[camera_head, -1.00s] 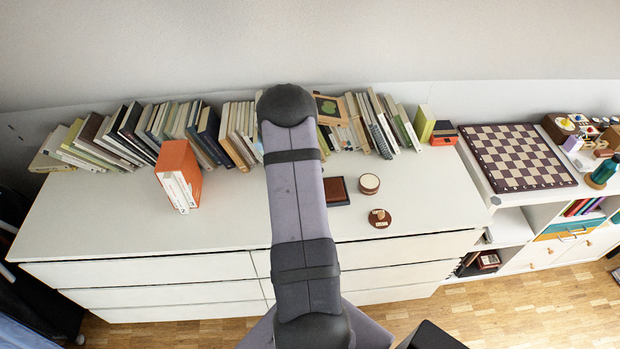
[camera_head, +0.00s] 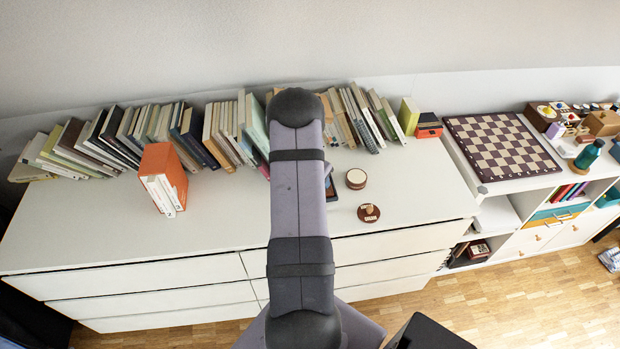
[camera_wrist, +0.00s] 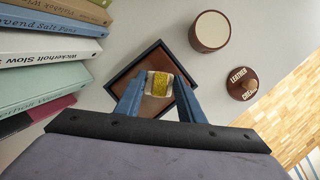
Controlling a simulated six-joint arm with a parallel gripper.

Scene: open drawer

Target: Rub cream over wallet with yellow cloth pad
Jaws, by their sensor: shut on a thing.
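My gripper (camera_wrist: 160,90) has its blue fingers closed on the cloth pad (camera_wrist: 160,84), which is yellow with pale ends. The pad is over the brown wallet (camera_wrist: 152,105), which lies inside a dark square tray (camera_wrist: 131,64). I cannot tell whether the pad touches the wallet. The pad and fingers hide part of the wallet. In the head view, my arm hides the gripper, pad and most of the tray. A round jar (camera_wrist: 210,32) with a pale top and a brown lid labelled "Leather cream" (camera_wrist: 242,83) stand to the right; the jar also shows in the head view (camera_head: 356,179).
Several books (camera_wrist: 45,48) are at the left in the wrist view, close to the tray. In the head view, an orange-and-white book block (camera_head: 163,180) stands on the white dresser top (camera_head: 90,225). A chessboard (camera_head: 500,145) is at the right. The dresser's front left is clear.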

